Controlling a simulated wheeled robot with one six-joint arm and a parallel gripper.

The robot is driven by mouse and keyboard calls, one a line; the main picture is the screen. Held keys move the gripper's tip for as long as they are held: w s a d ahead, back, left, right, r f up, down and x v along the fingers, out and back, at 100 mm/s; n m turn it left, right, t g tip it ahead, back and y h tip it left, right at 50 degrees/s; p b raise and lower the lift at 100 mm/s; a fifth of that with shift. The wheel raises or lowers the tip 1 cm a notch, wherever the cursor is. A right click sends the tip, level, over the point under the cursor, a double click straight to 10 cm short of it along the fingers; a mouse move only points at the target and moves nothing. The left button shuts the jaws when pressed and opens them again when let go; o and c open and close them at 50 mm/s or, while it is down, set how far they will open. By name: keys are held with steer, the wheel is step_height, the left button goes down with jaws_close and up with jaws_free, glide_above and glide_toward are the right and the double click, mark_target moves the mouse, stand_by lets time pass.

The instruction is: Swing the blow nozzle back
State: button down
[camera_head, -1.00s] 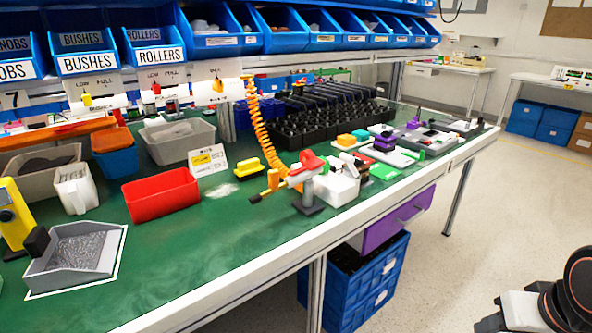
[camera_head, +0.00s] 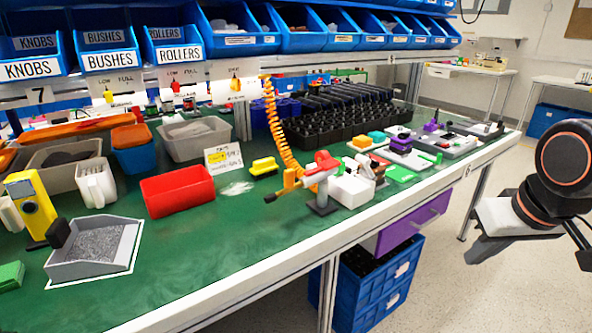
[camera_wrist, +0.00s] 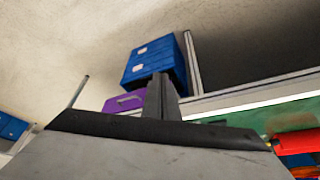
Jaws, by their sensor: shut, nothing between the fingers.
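The blow nozzle (camera_head: 290,183) is orange with a dark tip and points left over the green bench top. It is joined to a red and white part on a grey upright stand (camera_head: 321,196) near the bench's front edge. A coiled orange hose (camera_head: 277,125) rises from it. My arm is at the right edge of the head view, over the aisle and well apart from the nozzle. My gripper (camera_wrist: 162,85) shows in the wrist view as dark fingers shut together, with nothing held. The nozzle cannot be made out clearly in the wrist view.
A red bin (camera_head: 177,192) and a grey scoop tray (camera_head: 95,252) stand left of the nozzle. A white block (camera_head: 352,188) is close to the stand's right. A purple drawer (camera_head: 412,222) and blue crate (camera_head: 372,285) are under the bench. The aisle floor at right is free.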

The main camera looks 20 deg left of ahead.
steer(key=w+a+r+n, duration=0.1)
steer(key=a+r, duration=0.4)
steer(key=a, duration=0.5)
steer(key=w+a+r+n+g+y, duration=0.1)
steer(key=a+r, duration=0.4)
steer(key=a, duration=0.5)
steer(key=w+a+r+n+y, duration=0.1)
steer(key=a+r+n, duration=0.3)
steer(key=a, duration=0.6)
step_height(320, 180, up, 2)
steer(key=shift+w+a, duration=0.35)
steer(key=shift+w, duration=0.35)
steer(key=shift+f, duration=0.1)
glide_toward(303, 179)
steer(key=shift+s+a+f, duration=0.35)
steer(key=shift+a+f, duration=0.2)
steer(key=shift+f, duration=0.15)
steer(key=shift+s+a+f, duration=0.35)
steer(key=shift+a+f, duration=0.15)
steer(key=shift+f, duration=0.2)
steer(key=shift+s+a+f, duration=0.35)
steer(key=shift+a+f, duration=0.2)
steer(key=shift+f, duration=0.15)
steer(key=shift+a, duration=0.1)
